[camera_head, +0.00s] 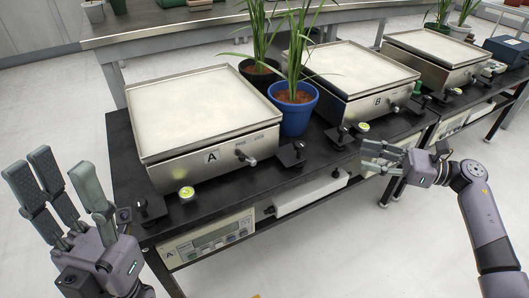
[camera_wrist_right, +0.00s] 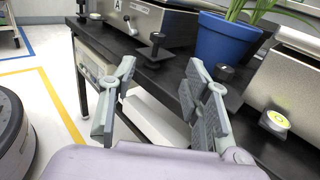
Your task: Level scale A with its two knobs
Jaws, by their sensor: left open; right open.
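Scale A (camera_head: 211,157) is a broad steel box with a cream top on the black bench. A black knob (camera_head: 141,204) stands on a foot at its front left corner, and another black knob (camera_head: 299,148) at its front right; the latter also shows in the right wrist view (camera_wrist_right: 157,39). A round yellow-green bubble level (camera_head: 186,192) sits at its front edge; its bubble is too small to read. My left gripper (camera_head: 62,170) is open and empty, left of the left knob. My right gripper (camera_head: 376,158) is open and empty, right of the right knob and apart from it.
A blue pot (camera_head: 297,114) with a plant stands behind the right knob. Scale B (camera_head: 376,102) stands to the right, its front left knob (camera_head: 343,134) close to scale A's right knob. A display unit (camera_head: 214,236) and a white box (camera_head: 308,193) sit below the bench top.

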